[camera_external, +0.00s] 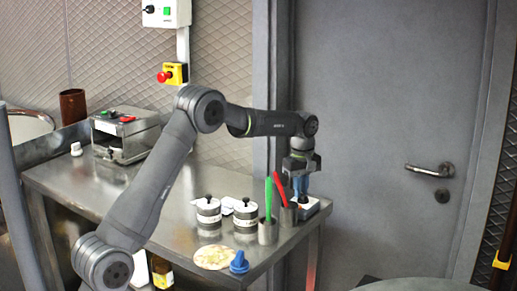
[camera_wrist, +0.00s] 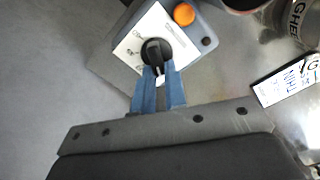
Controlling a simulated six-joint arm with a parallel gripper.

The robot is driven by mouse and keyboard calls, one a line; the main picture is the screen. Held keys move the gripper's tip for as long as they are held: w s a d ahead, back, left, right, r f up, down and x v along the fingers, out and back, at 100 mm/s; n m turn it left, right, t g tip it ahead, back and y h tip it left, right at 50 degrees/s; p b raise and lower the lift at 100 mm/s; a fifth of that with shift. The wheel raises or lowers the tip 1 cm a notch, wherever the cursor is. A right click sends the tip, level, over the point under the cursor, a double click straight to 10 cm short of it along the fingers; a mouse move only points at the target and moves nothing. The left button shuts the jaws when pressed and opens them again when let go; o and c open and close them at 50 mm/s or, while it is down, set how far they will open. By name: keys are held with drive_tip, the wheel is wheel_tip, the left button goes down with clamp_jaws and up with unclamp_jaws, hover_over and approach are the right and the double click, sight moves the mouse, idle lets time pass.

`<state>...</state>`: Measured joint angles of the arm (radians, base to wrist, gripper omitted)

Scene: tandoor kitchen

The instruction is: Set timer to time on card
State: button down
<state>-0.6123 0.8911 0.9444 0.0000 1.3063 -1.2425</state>
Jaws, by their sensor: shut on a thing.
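The timer is a grey box with a white face, a black knob (camera_wrist: 155,51) and an orange button (camera_wrist: 184,14). In the external view the timer (camera_external: 321,207) is at the table's right end, partly hidden behind my gripper (camera_external: 302,188). In the wrist view my gripper (camera_wrist: 158,77) has its blue fingers on either side of the knob's lower part and is shut on it. A white card (camera_wrist: 288,82) with black print lies to the right in the wrist view; it is cut by the frame and reads partly "THIN".
Two metal cups (camera_external: 267,232) holding a green and a red handle stand close to my gripper. Two lidded canisters (camera_external: 208,214), a flatbread (camera_external: 213,257) and a blue object (camera_external: 239,262) are on the table. A metal machine (camera_external: 126,132) stands at the back left.

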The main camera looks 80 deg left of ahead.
drive_tip(key=m, duration=0.3)
drive_tip(key=w+m, duration=0.1)
drive_tip(key=m, duration=0.8)
drive_tip(key=shift+w+d, duration=0.15)
drive_tip(key=shift+w, duration=0.1)
idle(0.4)
drive_tip(key=c, duration=1.5)
unclamp_jaws()
drive_tip(key=shift+o, duration=0.2)
drive_tip(key=shift+r, duration=0.1)
wheel_tip(320, 180, up, 17)
drive_tip(key=shift+r, duration=0.15)
